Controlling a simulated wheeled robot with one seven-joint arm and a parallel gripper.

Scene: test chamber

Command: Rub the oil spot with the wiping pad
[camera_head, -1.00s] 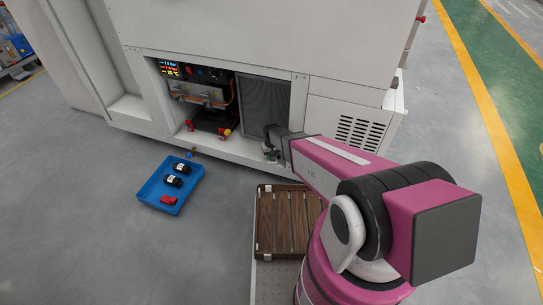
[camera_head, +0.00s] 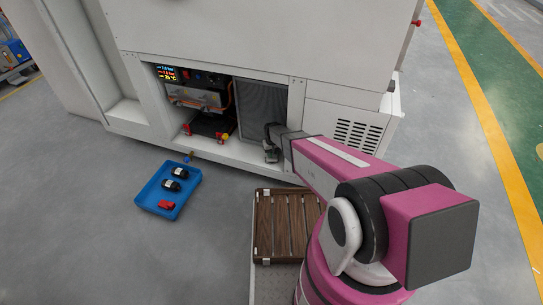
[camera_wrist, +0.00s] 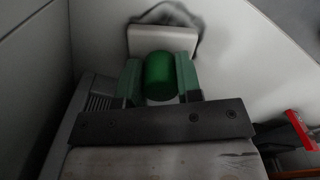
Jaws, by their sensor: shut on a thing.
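My gripper (camera_wrist: 160,82) is shut on the green cylindrical handle (camera_wrist: 160,70) of the wiping pad. The pad's pale block (camera_wrist: 150,38) is just beyond the handle, against or very close to a white surface; I cannot tell whether it touches. The dark, smeared oil spot (camera_wrist: 193,17) shows around the pad's upper and side edges, and the pad hides its middle. In the head view my gripper (camera_head: 271,154) is at the low opening of the white cabinet, in front of the grey mesh panel. The pad and the spot cannot be made out there.
The white cabinet (camera_head: 250,40) has an open bay with equipment (camera_head: 200,95) left of my gripper. A blue tray (camera_head: 150,203) with two dark parts and a red one sits on the floor. A brown slatted surface (camera_head: 283,225) lies below my arm.

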